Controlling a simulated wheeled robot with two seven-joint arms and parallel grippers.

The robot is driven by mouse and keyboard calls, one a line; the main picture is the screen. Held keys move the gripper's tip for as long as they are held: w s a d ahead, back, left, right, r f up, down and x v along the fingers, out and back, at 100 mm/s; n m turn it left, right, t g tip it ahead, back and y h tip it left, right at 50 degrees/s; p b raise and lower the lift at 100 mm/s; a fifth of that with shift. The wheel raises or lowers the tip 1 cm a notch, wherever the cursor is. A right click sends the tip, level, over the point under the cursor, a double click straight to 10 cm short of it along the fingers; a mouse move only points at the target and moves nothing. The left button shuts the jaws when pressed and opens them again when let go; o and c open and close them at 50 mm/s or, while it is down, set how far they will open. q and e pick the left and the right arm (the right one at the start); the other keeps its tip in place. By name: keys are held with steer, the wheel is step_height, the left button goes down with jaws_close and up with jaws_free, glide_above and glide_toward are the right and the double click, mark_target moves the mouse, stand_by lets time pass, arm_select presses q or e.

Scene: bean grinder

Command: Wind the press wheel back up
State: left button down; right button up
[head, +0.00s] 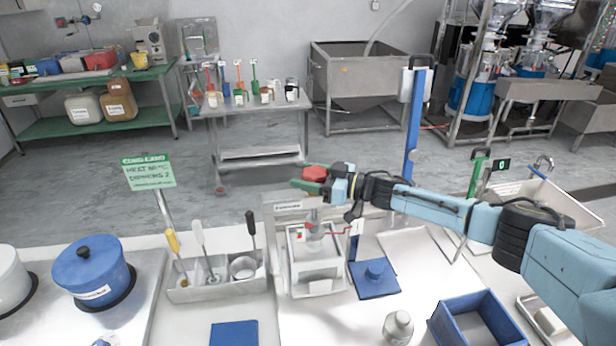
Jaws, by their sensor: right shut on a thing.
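The press (318,284) stands on the front counter at the middle of the head view, a pale metal frame with a grey screw part (313,224) at its top. The red press wheel (315,172) shows above it. My right gripper (311,184) reaches in from the right, its green fingers shut at the wheel, and partly hides it. The exact grip on the rim is too small to make out. My left gripper is out of view.
A utensil tray (218,289) stands left of the press, with a blue pot (93,272) farther left. A blue post (415,125) rises behind my right arm.

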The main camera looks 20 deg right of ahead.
steer(key=o, duration=1)
steer(key=b+v, duration=0.1)
steer(key=v, duration=1.2)
steer(key=shift+s+b, duration=0.15)
steer(key=shift+b, duration=0.2)
steer(key=shift+r, duration=0.1)
